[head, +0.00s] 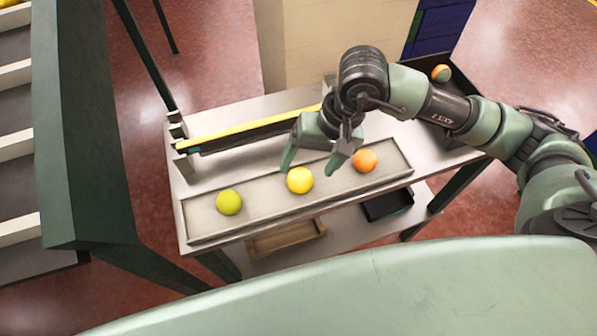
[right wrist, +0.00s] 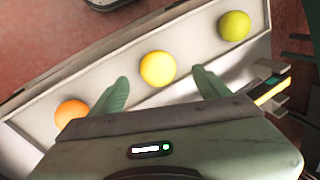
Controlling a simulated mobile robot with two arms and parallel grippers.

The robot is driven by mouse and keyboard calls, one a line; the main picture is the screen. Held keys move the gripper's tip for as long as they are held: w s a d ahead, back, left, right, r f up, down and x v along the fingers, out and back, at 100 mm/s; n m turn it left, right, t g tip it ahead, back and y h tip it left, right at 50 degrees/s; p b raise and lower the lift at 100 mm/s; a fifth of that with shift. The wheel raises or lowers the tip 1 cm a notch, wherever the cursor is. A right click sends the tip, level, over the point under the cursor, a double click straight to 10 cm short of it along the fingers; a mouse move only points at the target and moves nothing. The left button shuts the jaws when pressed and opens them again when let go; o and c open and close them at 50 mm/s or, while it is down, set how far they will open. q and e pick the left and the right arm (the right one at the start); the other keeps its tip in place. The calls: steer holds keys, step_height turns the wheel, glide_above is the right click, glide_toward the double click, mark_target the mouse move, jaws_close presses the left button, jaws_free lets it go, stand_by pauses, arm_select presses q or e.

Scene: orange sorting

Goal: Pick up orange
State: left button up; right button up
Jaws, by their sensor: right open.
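An orange fruit (head: 364,160) lies at the right part of a shallow tray (head: 265,208) on the table. A yellow fruit (head: 300,180) lies in the middle of the tray and a green one (head: 229,202) at its left. My right gripper (head: 311,167) is open and empty, above the tray near the yellow fruit. In the right wrist view the yellow fruit (right wrist: 158,68) shows between and beyond the open fingers (right wrist: 160,90). There the orange fruit (right wrist: 71,113) is left of the fingers, partly hidden by the gripper body. My left gripper is not in view.
A yellow-topped bar (head: 250,128) runs behind the tray. A brown tray (head: 285,238) and a black tray (head: 388,205) sit on the lower shelf.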

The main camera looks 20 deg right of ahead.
mark_target(304, 174)
steer(key=p+x, duration=0.2)
steer(key=x, duration=0.1)
steer(key=shift+s+d+f, duration=0.1)
steer(key=shift+s+f, duration=0.05)
steer(key=shift+f, duration=0.1)
steer(key=shift+p+x, duration=0.3)
steer(key=shift+x, duration=0.75)
steer(key=c, duration=1.5)
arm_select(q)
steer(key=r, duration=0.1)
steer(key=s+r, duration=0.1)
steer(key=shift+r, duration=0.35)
arm_select(e)
steer(key=shift+r, duration=0.1)
steer(key=shift+c, duration=0.2)
